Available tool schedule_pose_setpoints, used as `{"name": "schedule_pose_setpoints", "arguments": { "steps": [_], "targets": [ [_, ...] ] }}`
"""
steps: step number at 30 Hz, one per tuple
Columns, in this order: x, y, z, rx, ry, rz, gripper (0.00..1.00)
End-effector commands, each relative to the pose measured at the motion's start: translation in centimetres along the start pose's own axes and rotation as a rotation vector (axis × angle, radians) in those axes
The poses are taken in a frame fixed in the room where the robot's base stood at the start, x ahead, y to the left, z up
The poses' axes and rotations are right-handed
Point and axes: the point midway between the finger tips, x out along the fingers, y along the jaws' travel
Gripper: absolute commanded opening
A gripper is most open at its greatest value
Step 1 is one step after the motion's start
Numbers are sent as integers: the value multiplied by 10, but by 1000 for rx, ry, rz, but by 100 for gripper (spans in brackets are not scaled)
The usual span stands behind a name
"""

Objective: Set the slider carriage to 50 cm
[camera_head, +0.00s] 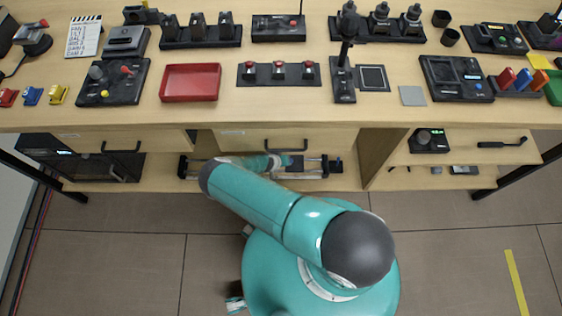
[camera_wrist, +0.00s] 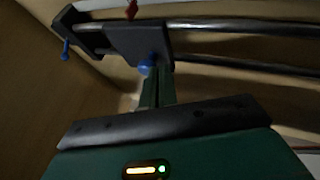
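The slider's twin rails (camera_head: 318,176) lie on the open shelf under the counter, with a dark end block (camera_head: 336,164) at the right. In the wrist view the carriage (camera_wrist: 138,44) is a dark plate on the rails (camera_wrist: 235,62), close to a dark end block (camera_wrist: 72,22). A blue knob (camera_wrist: 146,67) is on the carriage's near side, and a red part (camera_wrist: 131,9) shows beyond it. My gripper (camera_wrist: 158,78) has its narrow green fingers at the carriage, beside the blue knob. Contact and finger gap are unclear. No scale reading is legible.
The counter above holds several devices and a red tray (camera_head: 190,83). A drawer front with a dark handle (camera_head: 285,146) is just above the slider. A dark box (camera_head: 118,167) stands to its left, and an upright panel (camera_head: 371,158) is to its right. The floor in front is mostly clear.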

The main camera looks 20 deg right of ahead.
Motion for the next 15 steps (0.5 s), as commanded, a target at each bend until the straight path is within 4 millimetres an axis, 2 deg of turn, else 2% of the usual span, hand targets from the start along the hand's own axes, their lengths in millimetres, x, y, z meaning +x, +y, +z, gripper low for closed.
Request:
{"name": "schedule_pose_setpoints", "arguments": {
  "steps": [15],
  "targets": [
    [3,6,0,0,2,-2,0]
  ]
}}
